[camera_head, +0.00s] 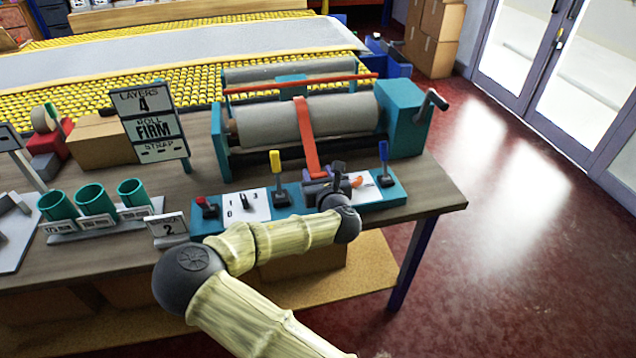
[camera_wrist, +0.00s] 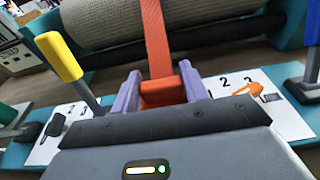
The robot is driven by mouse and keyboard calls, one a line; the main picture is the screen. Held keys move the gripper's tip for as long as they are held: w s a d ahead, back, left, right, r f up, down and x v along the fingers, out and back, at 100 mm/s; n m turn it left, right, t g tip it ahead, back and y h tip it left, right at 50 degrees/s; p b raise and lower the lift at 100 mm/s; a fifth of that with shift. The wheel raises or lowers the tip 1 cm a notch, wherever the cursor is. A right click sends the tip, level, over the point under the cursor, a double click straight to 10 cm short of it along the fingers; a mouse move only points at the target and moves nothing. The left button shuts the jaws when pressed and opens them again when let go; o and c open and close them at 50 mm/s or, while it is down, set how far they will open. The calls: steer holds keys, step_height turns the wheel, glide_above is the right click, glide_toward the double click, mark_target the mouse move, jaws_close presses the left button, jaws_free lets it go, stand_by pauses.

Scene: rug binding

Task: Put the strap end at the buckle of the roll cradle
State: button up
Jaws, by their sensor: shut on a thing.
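The roll cradle (camera_head: 400,113) is teal and holds a grey roll (camera_head: 260,122), with a crank at its right end. An orange-red strap (camera_head: 304,125) runs over the roll and down its front. In the wrist view the strap (camera_wrist: 155,38) comes down to a thicker orange strap end (camera_wrist: 163,92). My gripper (camera_head: 318,180) is at the cradle's front, above the control panel. Its purple fingers (camera_wrist: 160,86) are shut on the strap end, one on each side. I cannot make out the buckle; my gripper body hides part of the panel.
A yellow lever (camera_head: 276,162) stands left of my gripper and a blue lever (camera_head: 383,163) stands right. An orange pointer dial (camera_wrist: 240,88) sits on the panel. A sign (camera_head: 150,125) reads layers 4, roll firm. Several teal cups (camera_head: 90,196) stand at left.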

steer(key=shift+f, duration=1.25)
steer(key=shift+f, duration=0.1)
steer(key=o, duration=1.4)
steer(key=shift+s, duration=0.1)
steer(key=v, duration=0.9)
steer(key=shift+a+r, duration=0.1)
steer(key=shift+r, duration=0.15)
steer(key=p, duration=0.5)
steer(key=shift+s+a+r, duration=0.1)
steer(key=shift+s+r, duration=0.15)
steer(key=shift+s, duration=0.05)
